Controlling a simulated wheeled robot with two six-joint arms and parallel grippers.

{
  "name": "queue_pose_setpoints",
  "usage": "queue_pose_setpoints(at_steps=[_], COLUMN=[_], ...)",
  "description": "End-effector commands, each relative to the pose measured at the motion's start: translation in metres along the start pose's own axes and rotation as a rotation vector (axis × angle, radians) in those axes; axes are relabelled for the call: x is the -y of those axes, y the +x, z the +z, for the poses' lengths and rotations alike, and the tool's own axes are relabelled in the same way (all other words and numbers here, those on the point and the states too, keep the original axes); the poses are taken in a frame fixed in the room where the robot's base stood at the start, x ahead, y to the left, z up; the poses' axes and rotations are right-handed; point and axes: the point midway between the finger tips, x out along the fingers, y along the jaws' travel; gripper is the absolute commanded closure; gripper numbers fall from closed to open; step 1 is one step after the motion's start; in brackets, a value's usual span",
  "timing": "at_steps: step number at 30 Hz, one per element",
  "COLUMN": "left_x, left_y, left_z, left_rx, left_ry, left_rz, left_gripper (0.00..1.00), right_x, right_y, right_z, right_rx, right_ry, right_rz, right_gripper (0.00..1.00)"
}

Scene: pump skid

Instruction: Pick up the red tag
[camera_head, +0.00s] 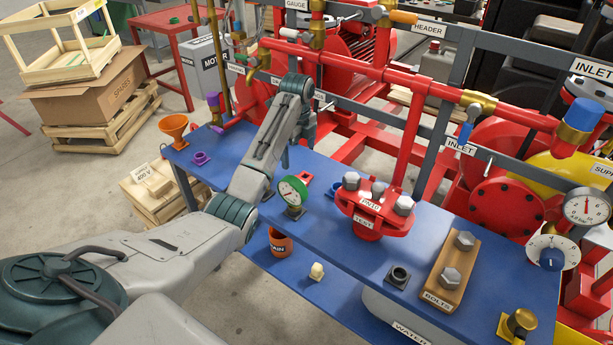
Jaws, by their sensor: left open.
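My left arm comes in from the lower left and bends up over the blue bench (325,232). My left gripper (302,130) is at its far end, above the back of the bench, largely hidden by my own forearm and wrist. It is open, and I see nothing held in it. A small red piece (304,178) shows just behind the green-rimmed dial gauge (292,191), below the gripper. I cannot tell whether it is the red tag. No other red tag shows clearly. My right gripper is not in view.
A red flanged fitting (368,222) stands mid-bench. A wooden bolt block (452,273) and a dark square socket (398,276) are to its right. An orange funnel (174,126) is at the left end. Red pipework (400,80) runs behind the bench.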

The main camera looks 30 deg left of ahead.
Motion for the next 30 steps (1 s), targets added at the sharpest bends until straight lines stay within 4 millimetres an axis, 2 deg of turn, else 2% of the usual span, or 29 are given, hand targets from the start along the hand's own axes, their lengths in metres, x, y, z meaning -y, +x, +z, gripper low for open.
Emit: queue_pose_setpoints(at_steps=[3, 7, 16, 24, 30], left_x=[-0.001, -0.001, 0.001, 0.004, 0.005], left_y=[0.017, 0.037, 0.063, 0.099, 0.106], left_z=[-0.001, 0.0, 0.001, 0.004, 0.004], left_rx=[-0.002, -0.002, -0.002, -0.001, 0.0], left_ry=[0.0, 0.001, 0.0, 0.001, 0.001], left_rz=[0.005, 0.005, 0.005, 0.004, 0.001], left_gripper=[0.0, 0.0, 0.0, 0.0, 0.0], right_x=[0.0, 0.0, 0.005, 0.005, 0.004], right_y=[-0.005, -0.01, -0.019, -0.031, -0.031], right_z=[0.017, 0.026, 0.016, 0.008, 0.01], right_rx=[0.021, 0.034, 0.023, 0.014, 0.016], right_ry=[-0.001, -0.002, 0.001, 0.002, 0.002], right_rz=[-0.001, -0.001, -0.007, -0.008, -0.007], right_gripper=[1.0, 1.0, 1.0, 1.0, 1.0])
